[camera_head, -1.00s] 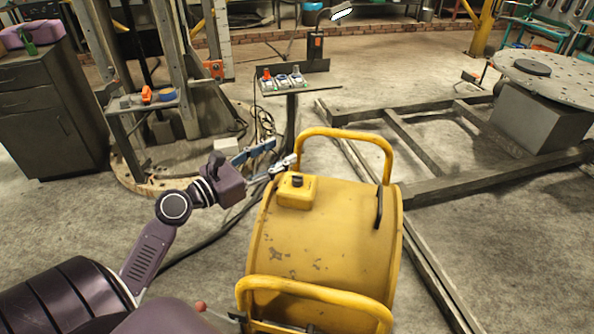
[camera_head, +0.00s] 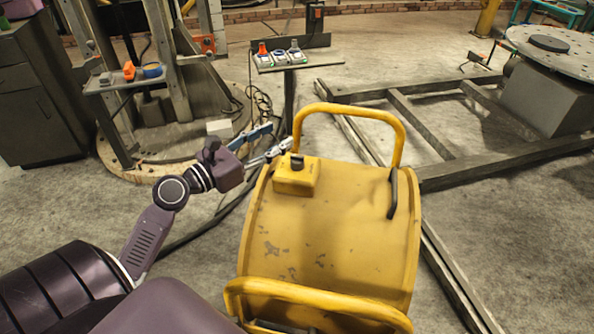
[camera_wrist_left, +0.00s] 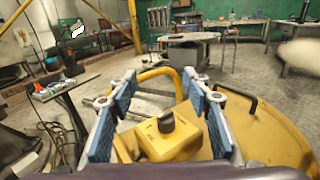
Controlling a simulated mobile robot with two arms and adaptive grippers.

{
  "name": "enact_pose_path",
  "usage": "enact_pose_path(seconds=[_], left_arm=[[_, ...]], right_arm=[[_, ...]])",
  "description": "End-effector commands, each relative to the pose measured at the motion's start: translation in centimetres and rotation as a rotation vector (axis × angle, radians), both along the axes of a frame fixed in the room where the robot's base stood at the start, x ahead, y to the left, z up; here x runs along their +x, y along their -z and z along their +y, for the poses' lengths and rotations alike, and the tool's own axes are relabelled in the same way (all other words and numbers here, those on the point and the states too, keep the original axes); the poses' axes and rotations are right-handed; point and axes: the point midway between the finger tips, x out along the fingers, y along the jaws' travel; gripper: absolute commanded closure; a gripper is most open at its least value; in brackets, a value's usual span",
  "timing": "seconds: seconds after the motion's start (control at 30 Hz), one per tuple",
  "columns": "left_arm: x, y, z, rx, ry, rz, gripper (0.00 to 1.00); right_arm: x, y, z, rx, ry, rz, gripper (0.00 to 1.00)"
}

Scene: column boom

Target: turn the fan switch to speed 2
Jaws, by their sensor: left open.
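The yellow drum fan (camera_head: 330,230) stands on the floor in front of me, with tube handles at its far and near ends. Its switch box (camera_head: 295,178) sits on top near the left edge and carries a dark round switch knob (camera_head: 297,161). In the left wrist view the knob (camera_wrist_left: 166,121) shows between and beyond the blue finger pads, apart from them. Small marks on the box are too small to read. My left gripper (camera_head: 272,142) is open and empty, just beyond and left of the box. My right gripper is not in view.
The fan's far handle (camera_head: 402,140) rises behind the box, and a black grip (camera_head: 392,193) stands on the fan's right side. A small stand with switches (camera_head: 280,62) is behind. A steel floor frame (camera_head: 420,130) lies to the right.

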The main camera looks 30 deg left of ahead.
Motion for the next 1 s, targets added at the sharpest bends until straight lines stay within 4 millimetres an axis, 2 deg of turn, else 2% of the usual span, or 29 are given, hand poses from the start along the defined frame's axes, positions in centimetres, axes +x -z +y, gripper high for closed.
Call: enact_pose_path(seconds=[0.03, 0.2, 0.4, 0.57, 0.67, 1.0], left_arm=[[0.0, 2.5, 0.0, 0.0, 0.0, 0.0, 0.55], [0.0, 7.8, 0.0, 0.0, 0.0, 0.0, 0.55], [0.0, 11.2, 0.0, 0.001, 0.0, 0.0, 0.55], [0.2, 11.9, 0.0, 0.001, 0.0, -0.001, 0.55], [0.9, 11.7, -0.2, 0.0, 0.0, -0.002, 0.55], [5.8, 11.6, -1.3, 0.0, -0.001, -0.002, 0.55]], right_arm=[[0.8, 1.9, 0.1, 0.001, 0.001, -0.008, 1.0], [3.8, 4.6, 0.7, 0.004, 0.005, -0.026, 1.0], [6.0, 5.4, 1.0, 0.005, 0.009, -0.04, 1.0], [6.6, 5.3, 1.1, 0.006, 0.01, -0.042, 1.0], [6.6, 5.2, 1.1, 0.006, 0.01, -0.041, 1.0], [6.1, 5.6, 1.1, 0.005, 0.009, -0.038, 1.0]])
